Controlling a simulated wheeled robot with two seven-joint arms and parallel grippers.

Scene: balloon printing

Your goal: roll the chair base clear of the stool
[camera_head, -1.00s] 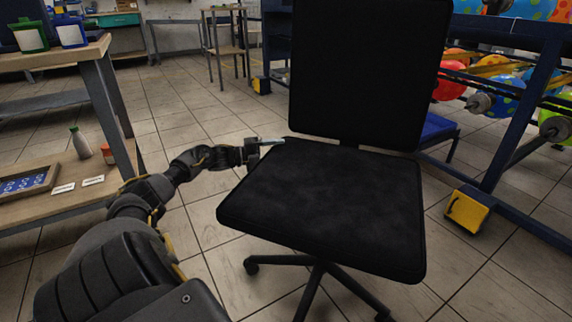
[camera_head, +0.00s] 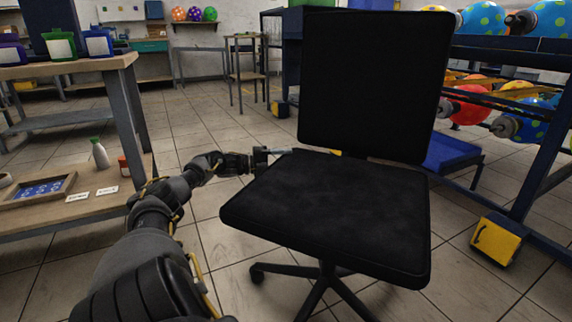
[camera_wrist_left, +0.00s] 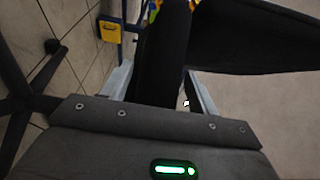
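The black office chair stands upright in the middle of the head view, its seat (camera_head: 335,205) facing me and its backrest (camera_head: 372,85) behind. Its dark wheeled base (camera_head: 326,285) shows partly below the seat and at the left of the wrist view (camera_wrist_left: 18,105). My left gripper (camera_head: 270,157) is at the seat's back left edge. In the left wrist view my gripper (camera_wrist_left: 160,95) has one finger on each side of the seat edge (camera_wrist_left: 160,65) and appears closed on it. My right gripper is not in view. I cannot tell for sure which thing is the stool.
A wooden-topped stand (camera_head: 247,77) is farther back. A workbench (camera_head: 70,68) with a lower shelf (camera_head: 60,215) stands left. A blue balloon rack (camera_head: 545,140) with a yellow box (camera_head: 497,240) stands right, near a low blue platform (camera_head: 450,152). Tiled floor is open behind the chair's left side.

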